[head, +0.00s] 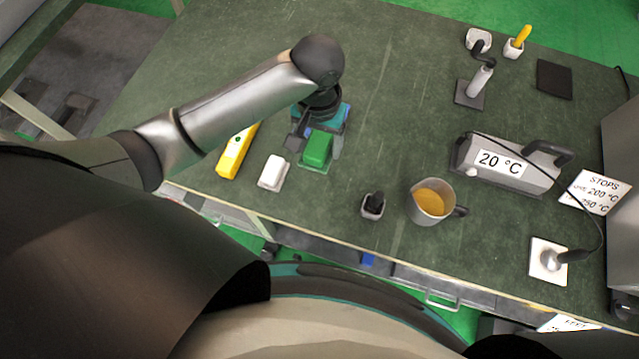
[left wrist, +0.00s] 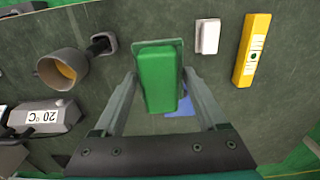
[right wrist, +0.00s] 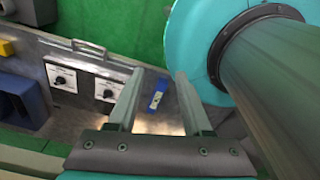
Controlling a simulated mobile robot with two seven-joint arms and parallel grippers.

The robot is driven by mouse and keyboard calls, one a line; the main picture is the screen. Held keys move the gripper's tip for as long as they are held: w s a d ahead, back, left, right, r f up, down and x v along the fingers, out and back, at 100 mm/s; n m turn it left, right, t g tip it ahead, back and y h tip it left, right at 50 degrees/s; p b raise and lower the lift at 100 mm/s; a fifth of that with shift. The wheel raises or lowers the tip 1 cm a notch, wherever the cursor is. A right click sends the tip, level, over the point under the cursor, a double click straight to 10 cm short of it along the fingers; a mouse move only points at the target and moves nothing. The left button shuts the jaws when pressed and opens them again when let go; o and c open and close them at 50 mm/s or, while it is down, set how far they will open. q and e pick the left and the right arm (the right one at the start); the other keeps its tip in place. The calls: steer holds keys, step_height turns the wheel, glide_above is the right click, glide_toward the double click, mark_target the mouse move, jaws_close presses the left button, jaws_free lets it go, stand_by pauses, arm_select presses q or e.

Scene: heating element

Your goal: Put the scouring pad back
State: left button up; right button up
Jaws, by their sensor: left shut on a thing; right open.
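The scouring pad appears to be the green block (head: 318,147) in the head view. It also shows between the fingers in the left wrist view (left wrist: 159,82). My left gripper (head: 320,138) is shut on the pad's sides; its fingers (left wrist: 158,76) show clearly in the left wrist view. A thin green tray (head: 315,169) lies under the pad, and its far rim (left wrist: 165,42) shows in the left wrist view. I cannot tell whether the pad touches the tray. My right gripper (right wrist: 155,78) is open and empty, away from the pad.
A white block (head: 273,172) and a yellow level-like bar (head: 238,150) lie left of the pad. The bench behind is clear.

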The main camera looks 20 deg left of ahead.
arm_select(q)
steer(key=shift+d+f, duration=0.25)
steer(key=shift+f, duration=0.15)
steer(key=b, duration=0.6)
glide_above(320, 190)
step_height(320, 190, down, 15)
steer(key=shift+d+r, duration=0.1)
step_height(320, 190, down, 4)
steer(key=shift+f+b, duration=0.25)
steer(key=shift+b, duration=0.8)
steer(key=shift+f, duration=0.25)
steer(key=o, duration=1)
steer(key=shift+c, duration=0.2)
steer(key=shift+o, duration=1.4)
arm_select(e)
step_height(320, 190, down, 8)
steer(key=w+d, duration=0.1)
steer(key=shift+d, duration=0.4)
